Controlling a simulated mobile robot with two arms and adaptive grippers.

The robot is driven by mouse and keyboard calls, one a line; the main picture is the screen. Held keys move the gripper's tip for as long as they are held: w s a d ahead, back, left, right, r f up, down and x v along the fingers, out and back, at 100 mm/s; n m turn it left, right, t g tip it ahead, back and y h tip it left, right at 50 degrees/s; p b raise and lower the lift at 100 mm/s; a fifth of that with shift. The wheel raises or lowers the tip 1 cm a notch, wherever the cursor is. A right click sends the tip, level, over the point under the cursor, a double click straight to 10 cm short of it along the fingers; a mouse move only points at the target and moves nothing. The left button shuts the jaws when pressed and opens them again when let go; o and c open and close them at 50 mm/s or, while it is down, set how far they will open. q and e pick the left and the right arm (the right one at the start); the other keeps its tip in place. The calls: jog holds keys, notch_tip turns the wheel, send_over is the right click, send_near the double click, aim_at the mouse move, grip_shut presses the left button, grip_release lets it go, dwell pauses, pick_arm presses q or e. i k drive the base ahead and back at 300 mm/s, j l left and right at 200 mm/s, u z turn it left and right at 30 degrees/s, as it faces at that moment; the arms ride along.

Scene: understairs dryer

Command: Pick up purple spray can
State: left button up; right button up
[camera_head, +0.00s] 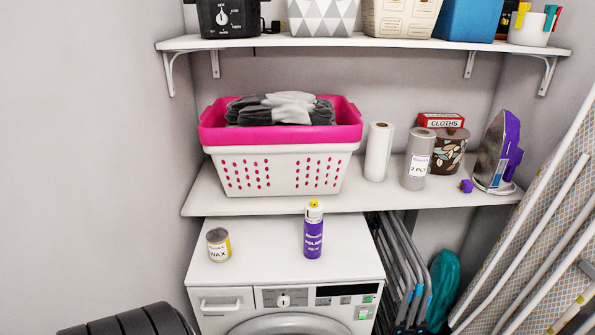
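The purple spray can (313,238) stands upright on the white top of the dryer (262,262), right of its middle and near the front edge. It has a purple body with white lettering, a white upper part and a yellow spot on top. Its whole front side shows and nothing covers it. Neither of my grippers is in view, and nothing touches the can.
A wax tin (219,245) stands left of the can. The lower shelf (455,193) above and behind holds a pink-and-white laundry basket (281,152), rolls and an iron (497,153). Folded racks (405,270) and an ironing board (545,215) stand right.

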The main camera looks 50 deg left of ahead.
aim_at(312, 228)
jog(key=u, duration=1.45)
